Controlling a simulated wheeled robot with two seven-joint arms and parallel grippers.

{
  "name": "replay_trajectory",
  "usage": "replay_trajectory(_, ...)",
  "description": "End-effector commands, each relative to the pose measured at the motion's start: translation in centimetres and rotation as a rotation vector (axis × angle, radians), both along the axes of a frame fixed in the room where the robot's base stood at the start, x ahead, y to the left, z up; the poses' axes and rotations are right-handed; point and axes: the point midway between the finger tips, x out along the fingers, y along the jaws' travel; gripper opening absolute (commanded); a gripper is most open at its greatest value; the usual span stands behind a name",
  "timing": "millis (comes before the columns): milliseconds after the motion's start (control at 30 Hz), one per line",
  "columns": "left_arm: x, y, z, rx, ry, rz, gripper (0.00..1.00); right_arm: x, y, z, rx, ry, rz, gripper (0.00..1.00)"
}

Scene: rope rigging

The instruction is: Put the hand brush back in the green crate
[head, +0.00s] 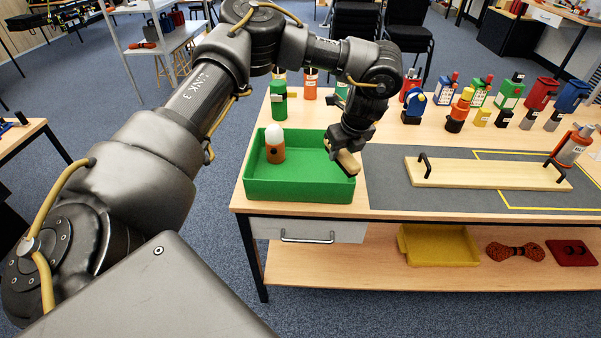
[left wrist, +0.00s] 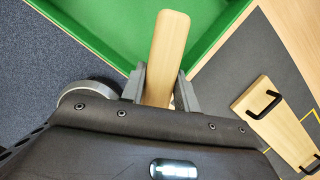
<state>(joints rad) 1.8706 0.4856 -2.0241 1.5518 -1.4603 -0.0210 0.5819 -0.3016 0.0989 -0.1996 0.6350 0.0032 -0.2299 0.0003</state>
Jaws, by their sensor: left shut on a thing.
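The hand brush (head: 347,161) shows as a pale wooden piece in my left gripper (head: 343,145). It is over the right part of the green crate (head: 310,192) in the head view. In the left wrist view the brush's flat wooden part (left wrist: 168,50) sticks out between the two fingers of my left gripper (left wrist: 158,85), with the green crate (left wrist: 110,28) beneath it. My left gripper is shut on the brush. I cannot see its bristles, or tell how high it is above the crate floor. My right gripper is not in view.
A brown bottle with a white top (head: 275,148) stands in the crate's left part. A wooden board with two black handles (head: 485,174) lies on the grey mat (head: 390,197) to the right. Several bottles and tools stand along the back of the table.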

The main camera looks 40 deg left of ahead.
Motion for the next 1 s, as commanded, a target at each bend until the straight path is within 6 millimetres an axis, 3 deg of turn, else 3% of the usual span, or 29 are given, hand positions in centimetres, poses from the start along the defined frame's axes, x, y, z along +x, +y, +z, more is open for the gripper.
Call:
replay_trajectory(367,0.5,1.3,0.0,-0.002,0.003,-0.087,0.12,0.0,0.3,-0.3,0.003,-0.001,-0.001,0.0)
replay_trajectory(733,0.4,10.1,-4.2,-0.002,0.004,-0.078,0.12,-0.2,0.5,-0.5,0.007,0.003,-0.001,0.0)
replay_trajectory(900,0.4,12.4,-7.5,-0.002,0.004,-0.083,0.12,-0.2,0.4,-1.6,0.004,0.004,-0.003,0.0)
replay_trajectory(1000,0.5,13.2,-8.2,-0.001,0.004,-0.085,0.12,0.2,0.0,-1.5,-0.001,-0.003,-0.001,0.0)
